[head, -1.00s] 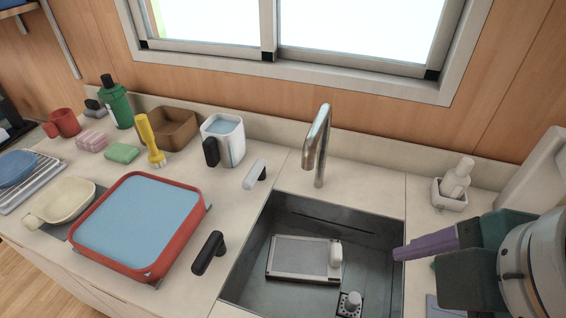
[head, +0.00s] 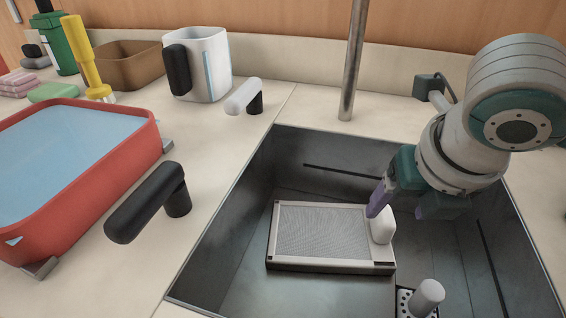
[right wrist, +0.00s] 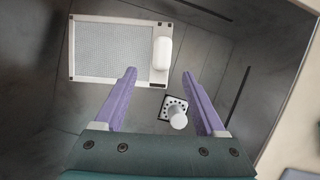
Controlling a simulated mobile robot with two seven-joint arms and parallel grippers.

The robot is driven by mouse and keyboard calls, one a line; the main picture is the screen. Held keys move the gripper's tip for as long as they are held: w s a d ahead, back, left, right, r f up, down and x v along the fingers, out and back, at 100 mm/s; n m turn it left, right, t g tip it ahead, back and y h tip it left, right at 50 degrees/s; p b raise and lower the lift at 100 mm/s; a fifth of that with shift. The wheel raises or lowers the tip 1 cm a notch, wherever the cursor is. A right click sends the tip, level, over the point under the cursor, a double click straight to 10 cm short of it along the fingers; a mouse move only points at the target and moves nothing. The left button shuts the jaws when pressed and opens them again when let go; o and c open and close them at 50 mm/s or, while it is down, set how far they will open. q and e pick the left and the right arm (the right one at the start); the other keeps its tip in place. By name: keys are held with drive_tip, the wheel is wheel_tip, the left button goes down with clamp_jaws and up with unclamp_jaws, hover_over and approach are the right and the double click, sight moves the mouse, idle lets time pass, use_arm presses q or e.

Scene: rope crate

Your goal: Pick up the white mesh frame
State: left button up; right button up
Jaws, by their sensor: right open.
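The white mesh frame (head: 322,232) lies flat on the floor of the grey sink, with a grey mesh panel inside a white border. A rounded white block (head: 381,226) sits at its right side. In the right wrist view the frame (right wrist: 112,50) is at the upper left, beyond the left fingertip. My right gripper (head: 397,211) is over the sink near the frame's right end, with its purple fingers apart. In the right wrist view the open gripper (right wrist: 160,72) has nothing between its fingertips. My left gripper does not show.
The sink wall (head: 235,230) encloses the frame. A drain piece with a grey knob (head: 428,297) stands near the frame's lower right corner. The faucet (head: 353,60) rises behind the sink. A red tub (head: 100,190) and black handle (head: 145,205) are at left.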

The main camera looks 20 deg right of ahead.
sight(388, 220)
drive_tip(key=b+x, duration=0.1)
drive_tip(key=x, duration=0.2)
drive_tip(key=shift+f, duration=0.15)
drive_tip(key=b+x, duration=0.1)
drive_tip(key=x, duration=0.1)
drive_tip(key=b+x, duration=0.1)
drive_tip(key=x, duration=0.2)
drive_tip(key=shift+w+d, duration=0.1)
drive_tip(key=shift+d, duration=0.1)
drive_tip(key=shift+c, duration=0.3)
clamp_jaws()
